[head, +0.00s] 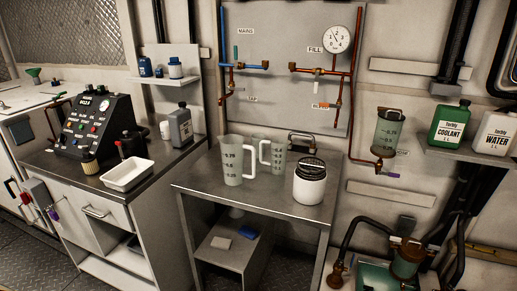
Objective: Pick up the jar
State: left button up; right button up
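A white jar (310,184) with a dark ribbed lid stands upright on the metal table (203,191), near its right side. Behind the lid is a dark handle-like part with a copper-coloured piece; I cannot tell whether it touches the jar. Neither of my grippers is in the head view.
Two clear measuring jugs, a front one (233,163) and a rear one (277,157), stand left of the jar. Copper pipes and a gauge (336,39) are on the wall behind. A white tray (127,175) sits on the left counter. The table's front edge is clear.

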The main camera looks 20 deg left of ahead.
aim_at(256, 137)
jog(key=i+j, duration=0.15)
jog(key=j, duration=0.15)
jog(key=i+j, duration=0.1)
jog(key=j, duration=0.15)
jog(key=i+j+z, duration=0.1)
jog(key=j, duration=0.2)
jog(key=i+j+z, duration=0.1)
jog(key=z, duration=1.1)
